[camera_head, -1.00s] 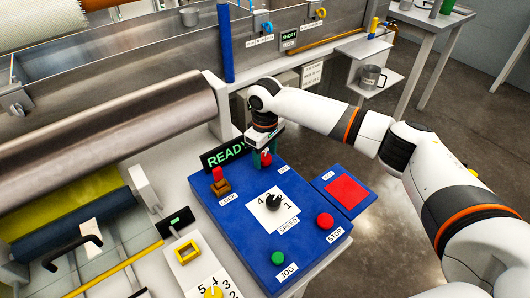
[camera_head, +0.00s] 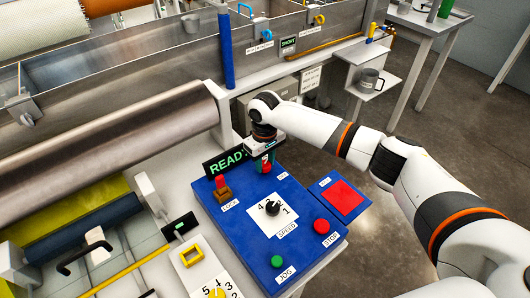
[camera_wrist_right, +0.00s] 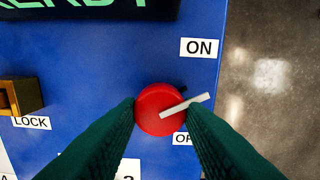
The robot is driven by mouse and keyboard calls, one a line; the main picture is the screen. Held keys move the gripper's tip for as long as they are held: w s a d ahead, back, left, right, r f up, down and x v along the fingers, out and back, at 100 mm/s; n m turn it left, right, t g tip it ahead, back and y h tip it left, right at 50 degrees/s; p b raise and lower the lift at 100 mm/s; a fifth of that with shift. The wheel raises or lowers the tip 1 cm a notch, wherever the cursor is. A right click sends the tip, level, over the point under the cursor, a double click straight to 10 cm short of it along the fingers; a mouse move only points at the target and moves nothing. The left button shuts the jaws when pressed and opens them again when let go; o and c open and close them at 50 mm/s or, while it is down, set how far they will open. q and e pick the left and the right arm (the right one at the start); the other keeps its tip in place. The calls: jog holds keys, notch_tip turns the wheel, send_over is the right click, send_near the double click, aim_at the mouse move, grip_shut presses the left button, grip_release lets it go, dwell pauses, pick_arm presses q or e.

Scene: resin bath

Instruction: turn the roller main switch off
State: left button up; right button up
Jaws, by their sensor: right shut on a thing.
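The roller main switch is a round red knob (camera_wrist_right: 160,109) with a white pointer, on the blue control panel (camera_wrist_right: 100,65). It also shows at the panel's far edge in the head view (camera_head: 267,168). My right gripper (camera_wrist_right: 163,116) has its dark green fingers on both sides of the knob and is shut on it. The pointer points right and slightly up, between the ON label (camera_wrist_right: 199,48) above and the OFF label (camera_wrist_right: 183,138) below, which a finger partly hides. My left gripper is not in view.
A lit READY display (camera_head: 226,160) stands behind the switch. The LOCK key switch (camera_head: 222,188), SPEED dial (camera_head: 272,208), green JOG button (camera_head: 277,262) and red STOP button (camera_head: 321,226) share the panel. A large metal roller (camera_head: 120,130) lies to the left.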

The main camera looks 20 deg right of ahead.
jog(key=m+p, duration=0.2)
jog(key=p, duration=0.1)
jog(key=m+p, duration=0.3)
jog(key=p, duration=0.1)
jog(key=m+p, duration=0.3)
jog(key=shift+a+r, duration=0.15)
jog(key=shift+r, duration=0.15)
jog(key=m+p, duration=0.3)
jog(key=shift+f+m, duration=0.1)
jog(key=shift+m, duration=0.3)
jog(key=shift+f+m+p, duration=0.1)
jog(key=shift+m+p, duration=0.8)
jog(key=shift+m, duration=0.9)
jog(key=shift+w, duration=0.1)
jog(key=o, duration=1)
jog(key=shift+c, duration=0.2)
